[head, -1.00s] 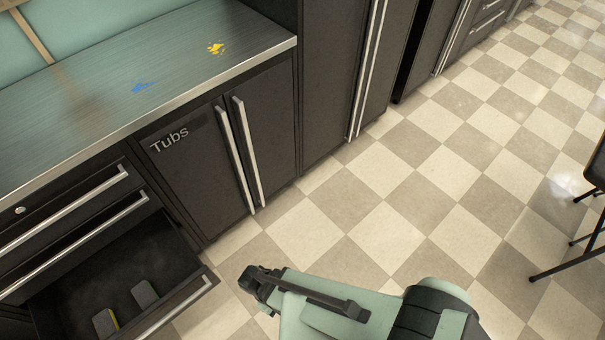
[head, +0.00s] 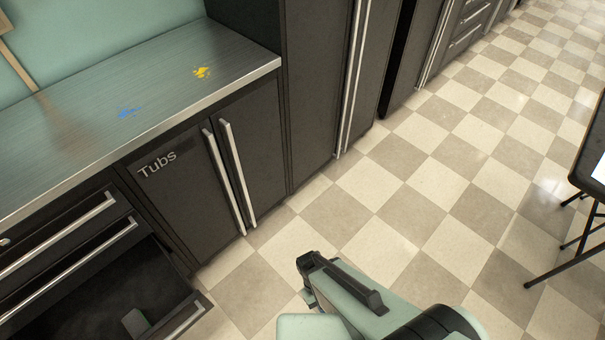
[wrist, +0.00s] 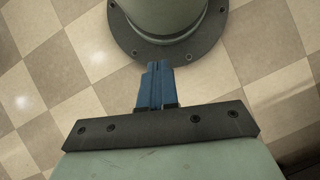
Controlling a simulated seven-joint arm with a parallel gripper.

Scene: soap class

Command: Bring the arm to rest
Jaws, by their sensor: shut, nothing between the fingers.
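My gripper (wrist: 154,86) shows in the wrist view with its two blue fingers together and nothing between them. It points toward a round green column on a dark bolted flange, which looks like part of my own body; I cannot tell the gap between them. In the head view my green arm shows at the bottom, right of the middle, over the checkered floor (head: 345,220). The fingers are not visible in the head view.
An open drawer (head: 185,318) at lower left holds a small grey object (head: 136,322). Cabinets labelled Tubs (head: 157,164) stand beneath a metal counter (head: 170,85) with blue and yellow stains. A black table (head: 590,165) stands at the right edge. The floor between is clear.

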